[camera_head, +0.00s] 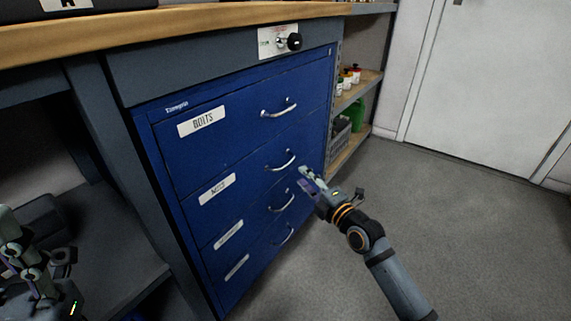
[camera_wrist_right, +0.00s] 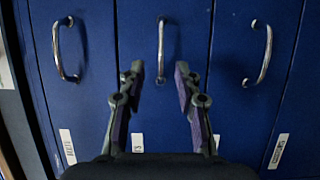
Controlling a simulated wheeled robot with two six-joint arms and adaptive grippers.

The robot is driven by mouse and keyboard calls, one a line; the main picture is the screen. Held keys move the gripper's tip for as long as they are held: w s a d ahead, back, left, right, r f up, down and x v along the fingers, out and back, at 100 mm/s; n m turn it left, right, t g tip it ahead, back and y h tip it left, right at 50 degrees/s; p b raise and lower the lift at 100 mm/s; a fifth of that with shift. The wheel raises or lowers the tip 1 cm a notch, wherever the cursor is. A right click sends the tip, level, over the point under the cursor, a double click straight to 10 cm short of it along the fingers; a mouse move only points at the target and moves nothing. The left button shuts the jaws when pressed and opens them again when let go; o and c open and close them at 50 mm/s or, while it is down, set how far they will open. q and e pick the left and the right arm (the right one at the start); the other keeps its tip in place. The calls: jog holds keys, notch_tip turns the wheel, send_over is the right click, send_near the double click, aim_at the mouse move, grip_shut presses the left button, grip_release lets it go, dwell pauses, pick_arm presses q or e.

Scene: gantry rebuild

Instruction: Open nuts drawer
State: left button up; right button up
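The blue cabinet has a stack of shut drawers. The nuts drawer (camera_head: 235,178) is second from the top, below the one labelled BOLTS; its label is blurred. Its silver bar handle (camera_head: 281,163) also shows in the right wrist view (camera_wrist_right: 161,50), upright in the picture. My right gripper (camera_head: 307,178) is just to the right of and below this handle. In the right wrist view my right gripper (camera_wrist_right: 157,80) is open and empty, its fingers either side of the handle's line, with no visible contact. My left gripper (camera_head: 22,258) is at the lower left, far from the drawers; its fingers are unclear.
The bolts drawer (camera_head: 245,125) is above, and its handle (camera_head: 279,108) sticks out. Another handle (camera_head: 282,201) lies close below. A wooden worktop (camera_head: 200,20) overhangs the cabinet. Shelves (camera_head: 357,92) with small bottles stand at the right. The grey floor (camera_head: 460,220) is clear.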

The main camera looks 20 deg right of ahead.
aim_at(288, 163)
jog(key=b+x, duration=0.3)
jog(key=x, duration=0.6)
jog(key=shift+w+a+f, duration=0.1)
jog(key=shift+w, duration=0.1)
jog(key=shift+c, duration=0.2)
grip_shut()
